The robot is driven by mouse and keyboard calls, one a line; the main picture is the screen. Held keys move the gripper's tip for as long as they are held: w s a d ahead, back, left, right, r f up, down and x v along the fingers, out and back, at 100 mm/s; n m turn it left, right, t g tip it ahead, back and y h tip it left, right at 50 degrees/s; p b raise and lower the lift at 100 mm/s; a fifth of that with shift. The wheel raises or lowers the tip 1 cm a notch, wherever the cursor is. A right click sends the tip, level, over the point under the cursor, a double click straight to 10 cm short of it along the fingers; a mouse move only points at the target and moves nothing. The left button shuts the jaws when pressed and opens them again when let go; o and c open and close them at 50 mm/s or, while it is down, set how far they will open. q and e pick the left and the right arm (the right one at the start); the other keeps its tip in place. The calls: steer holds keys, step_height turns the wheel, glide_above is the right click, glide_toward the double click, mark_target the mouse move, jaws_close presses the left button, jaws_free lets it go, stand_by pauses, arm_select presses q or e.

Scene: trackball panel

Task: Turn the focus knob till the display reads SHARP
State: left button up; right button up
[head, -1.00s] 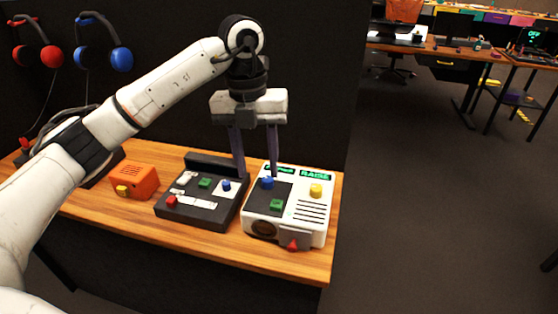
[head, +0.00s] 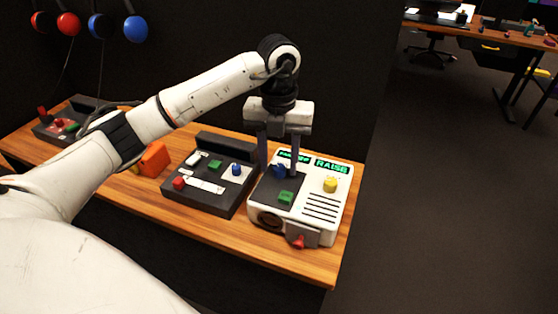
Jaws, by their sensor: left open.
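A white projector-like device (head: 334,222) stands at the right end of the wooden bench. It carries a blue knob (head: 280,172), a green knob (head: 286,197), a yellow knob (head: 330,185) and a red one (head: 298,242) at the front. Which is the focus knob is not labelled legibly. A lit green display (head: 332,166) at its back seems to read RAISE; a smaller lit label (head: 294,156) beside it is partly hidden and unreadable. My left gripper (head: 279,169) points down, open, its fingers on either side of the blue knob; contact cannot be told. My right gripper is out of view.
A dark panel (head: 208,205) with several coloured controls stands close left of the white device. An orange box (head: 154,160) is farther left, partly behind my arm. The bench (head: 225,232) has a bare front strip. A dark partition rises behind.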

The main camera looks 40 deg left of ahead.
arm_select(q)
steer(key=shift+f, duration=0.2)
jaws_close()
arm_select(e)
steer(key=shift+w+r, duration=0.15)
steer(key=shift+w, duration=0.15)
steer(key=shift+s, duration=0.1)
arm_select(q)
steer(key=m, duration=0.4)
steer(key=shift+b, duration=0.4)
steer(key=m+b, duration=0.1)
steer(key=m, duration=0.4)
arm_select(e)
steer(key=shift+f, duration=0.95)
arm_select(q)
steer(key=shift+m, duration=0.3)
steer(key=shift+w+a, duration=0.1)
jaws_free()
